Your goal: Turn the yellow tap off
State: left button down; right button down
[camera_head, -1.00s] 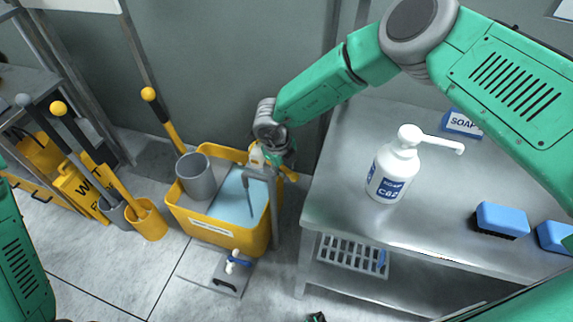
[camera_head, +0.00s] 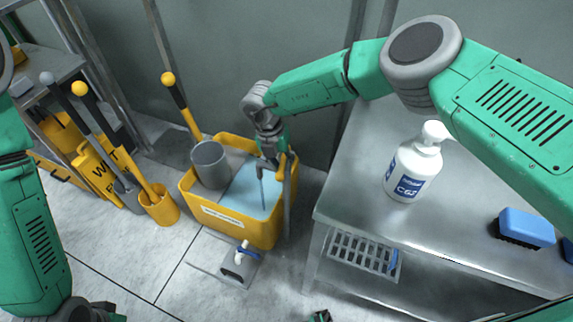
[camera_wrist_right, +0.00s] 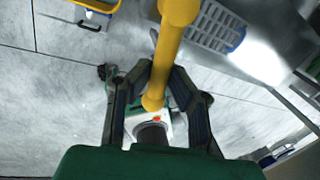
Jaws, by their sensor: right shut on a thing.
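The yellow tap (camera_wrist_right: 168,55) shows in the wrist view as a thick yellow bar with a rounded end, between the fingers of my right gripper (camera_wrist_right: 161,78). My right gripper is shut on it. In the head view the right gripper (camera_head: 275,150) is at the top of a grey upright pipe (camera_head: 287,195), above the bucket's right side, and hides most of the tap. A thin grey line (camera_head: 262,192) hangs down over the water; I cannot tell whether it is spout or stream. My left arm's wrist is at the bottom left edge; its fingers are not clear.
A yellow bucket (camera_head: 225,222) holds bluish water and a grey cylinder (camera_head: 211,165). A metal table (camera_head: 350,200) on the right carries a soap bottle (camera_head: 412,172) and a blue brush (camera_head: 526,228). Yellow-knobbed handles and a caution sign (camera_head: 98,175) stand on the left.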

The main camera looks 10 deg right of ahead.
jog(key=shift+w+a+f+m+g+b, duration=0.15)
jog(key=shift+a+m+g+b, duration=0.2)
jog(key=shift+a+m, duration=0.55)
jog(key=shift+d+m, duration=0.15)
jog(key=shift+m, duration=0.15)
jog(key=c, duration=1.5)
grip_release()
jog(key=shift+o, duration=0.2)
jog(key=shift+w, duration=0.1)
jog(key=v, duration=1.2)
